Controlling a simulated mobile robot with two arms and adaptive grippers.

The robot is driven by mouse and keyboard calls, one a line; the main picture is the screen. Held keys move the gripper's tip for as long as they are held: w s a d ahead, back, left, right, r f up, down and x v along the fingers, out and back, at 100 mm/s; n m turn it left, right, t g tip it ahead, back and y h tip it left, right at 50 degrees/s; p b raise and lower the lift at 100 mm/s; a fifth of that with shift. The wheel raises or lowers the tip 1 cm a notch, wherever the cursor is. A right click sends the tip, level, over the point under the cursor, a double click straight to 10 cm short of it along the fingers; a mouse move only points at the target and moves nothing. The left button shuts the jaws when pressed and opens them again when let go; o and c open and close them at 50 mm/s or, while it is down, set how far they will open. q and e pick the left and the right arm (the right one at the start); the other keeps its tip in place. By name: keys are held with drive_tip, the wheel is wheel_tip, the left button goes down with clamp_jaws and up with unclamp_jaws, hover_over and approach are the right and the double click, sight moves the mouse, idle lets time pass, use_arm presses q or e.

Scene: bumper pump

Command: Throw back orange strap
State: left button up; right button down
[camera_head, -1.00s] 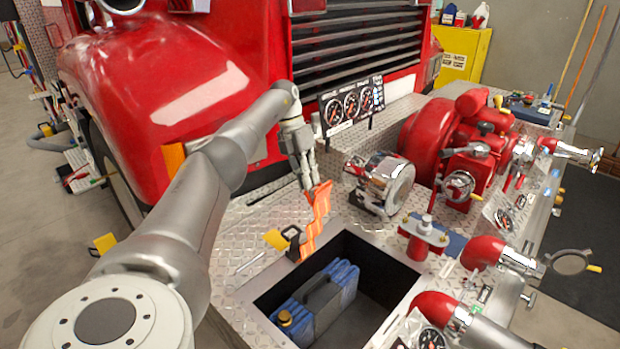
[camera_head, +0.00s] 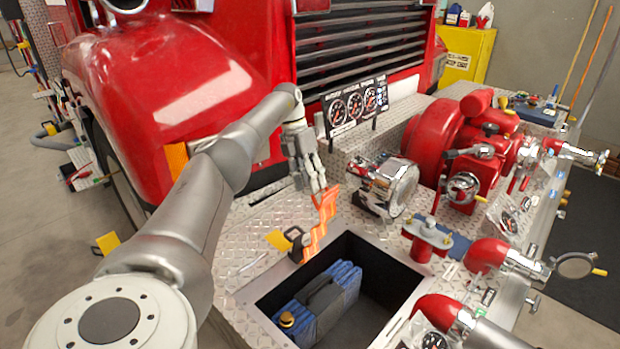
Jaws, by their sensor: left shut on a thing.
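The orange strap (camera_head: 320,222) rises from a black buckle (camera_head: 298,240) with a yellow tab (camera_head: 278,240) at the back left edge of the open compartment. My left gripper (camera_head: 320,190) is shut on the upper end of the orange strap, above the diamond-plate deck. The strap's lower end stays at the buckle. A blue case with a dark handle (camera_head: 330,292) sits in the compartment. My right gripper is not in view.
A red pump (camera_head: 440,135) with a chrome cap (camera_head: 388,188) stands right of the strap. A gauge panel (camera_head: 355,105) is behind it. The red truck front (camera_head: 180,90) rises at the back left. Bare deck (camera_head: 245,240) lies left of the compartment.

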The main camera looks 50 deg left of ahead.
use_arm(q)
drive_tip(key=v, duration=0.7)
drive_tip(key=shift+r, duration=0.2)
drive_tip(key=shift+a, duration=0.1)
idle(0.4)
